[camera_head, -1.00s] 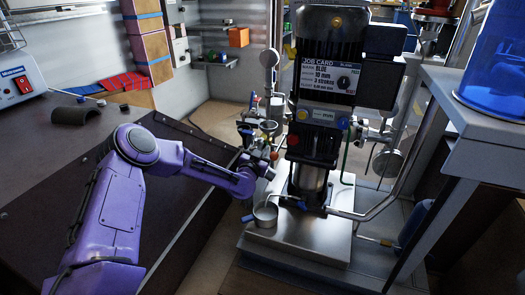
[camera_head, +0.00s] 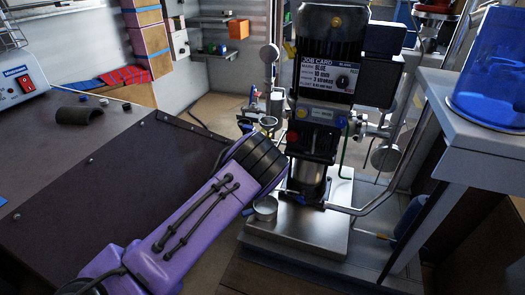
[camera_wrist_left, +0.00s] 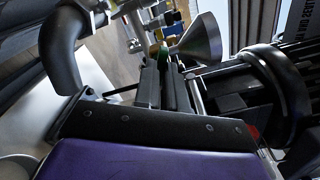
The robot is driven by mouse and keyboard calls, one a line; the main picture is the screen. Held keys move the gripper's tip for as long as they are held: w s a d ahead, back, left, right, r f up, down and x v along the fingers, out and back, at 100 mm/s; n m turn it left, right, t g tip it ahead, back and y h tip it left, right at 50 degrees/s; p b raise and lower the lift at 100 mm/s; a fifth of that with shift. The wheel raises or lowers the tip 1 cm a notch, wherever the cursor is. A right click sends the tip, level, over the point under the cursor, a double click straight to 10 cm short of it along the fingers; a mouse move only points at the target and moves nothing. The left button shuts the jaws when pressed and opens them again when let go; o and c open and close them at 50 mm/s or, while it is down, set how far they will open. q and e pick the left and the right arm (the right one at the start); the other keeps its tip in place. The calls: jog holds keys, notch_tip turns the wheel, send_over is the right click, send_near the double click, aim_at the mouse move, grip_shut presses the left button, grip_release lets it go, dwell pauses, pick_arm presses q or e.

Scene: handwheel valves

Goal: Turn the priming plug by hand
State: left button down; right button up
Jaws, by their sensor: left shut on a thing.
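My left gripper shows in the left wrist view (camera_wrist_left: 165,72), with its two dark fingers close together. It is shut on a small green part (camera_wrist_left: 163,51) at the fingertips, mostly hidden by them. I cannot tell for sure that this is the priming plug. In the head view my purple forearm and wrist hide the left gripper's fingers. My right gripper is not in view.
A small metal cup (camera_head: 266,209) stands on the pump's steel base (camera_head: 310,232), close to my wrist. A dark bench (camera_head: 110,185) is on the left. A grey stand (camera_head: 470,140) with a blue vessel (camera_head: 490,75) is on the right. Pipes run beside the pump.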

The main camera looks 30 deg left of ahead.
pick_arm(q)
jog(key=shift+f+m+b, duration=0.25)
jog(key=shift+m+b, duration=0.1)
jog(key=shift+m, duration=0.35)
jog(key=c, duration=1.4)
grip_release()
jog(key=shift+r, duration=0.3)
jog(key=shift+o, duration=1.1)
pick_arm(e)
jog(key=shift+f, duration=0.5)
pick_arm(q)
jog(key=shift+s, duration=0.1)
